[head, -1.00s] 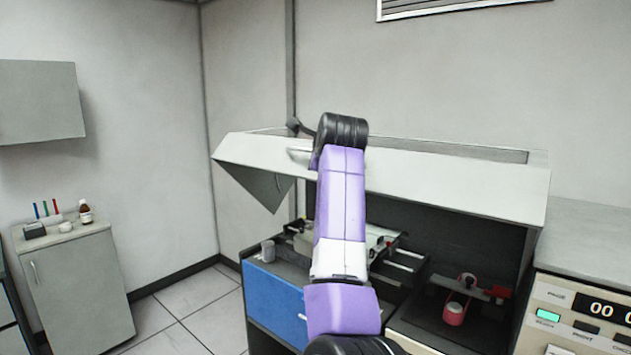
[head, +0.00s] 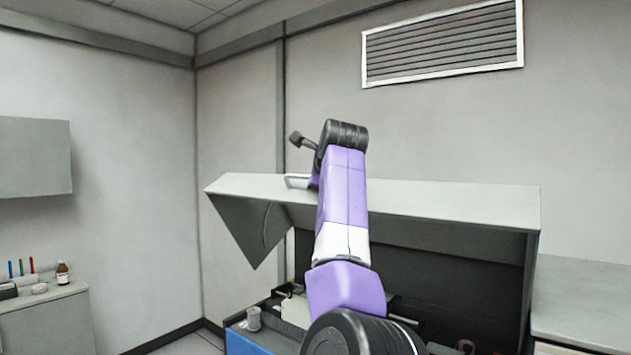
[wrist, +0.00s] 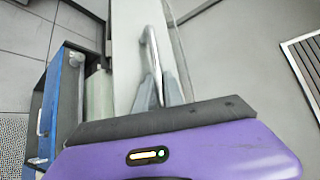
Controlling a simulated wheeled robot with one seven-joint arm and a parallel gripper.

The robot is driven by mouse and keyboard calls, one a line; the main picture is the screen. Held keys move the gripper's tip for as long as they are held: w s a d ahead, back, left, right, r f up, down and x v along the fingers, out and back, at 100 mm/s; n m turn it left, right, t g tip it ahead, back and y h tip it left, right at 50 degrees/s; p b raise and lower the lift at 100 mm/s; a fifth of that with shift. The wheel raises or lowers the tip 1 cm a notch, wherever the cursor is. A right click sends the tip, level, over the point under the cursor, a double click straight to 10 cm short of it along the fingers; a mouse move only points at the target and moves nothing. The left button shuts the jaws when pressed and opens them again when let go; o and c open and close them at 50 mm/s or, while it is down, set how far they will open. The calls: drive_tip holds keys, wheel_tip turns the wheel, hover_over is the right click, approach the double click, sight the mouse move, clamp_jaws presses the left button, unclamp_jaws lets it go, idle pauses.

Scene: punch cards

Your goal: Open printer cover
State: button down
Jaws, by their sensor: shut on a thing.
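The printer cover (head: 440,203) is a long pale lid, raised and tilted above the dark open inside of the printer. Its triangular side panel (head: 245,228) hangs down at the left. A pale bar handle (head: 297,181) is on its front panel near the left end; it also shows in the wrist view (wrist: 150,48). My gripper (wrist: 162,90) is shut on the handle, with the two grey fingers on either side of the bar's near end. In the head view my purple arm hides the fingers and part of the cover.
A low cabinet (head: 45,320) with a bottle and pens is at the far left, below a wall cabinet (head: 35,157). A vent (head: 443,45) is on the back wall. A grey counter (head: 580,300) is at right.

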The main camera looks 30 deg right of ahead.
drive_tip(key=shift+d+f, duration=0.1)
drive_tip(key=shift+f, duration=0.05)
drive_tip(key=c, duration=1.5)
unclamp_jaws()
drive_tip(key=shift+o, duration=0.2)
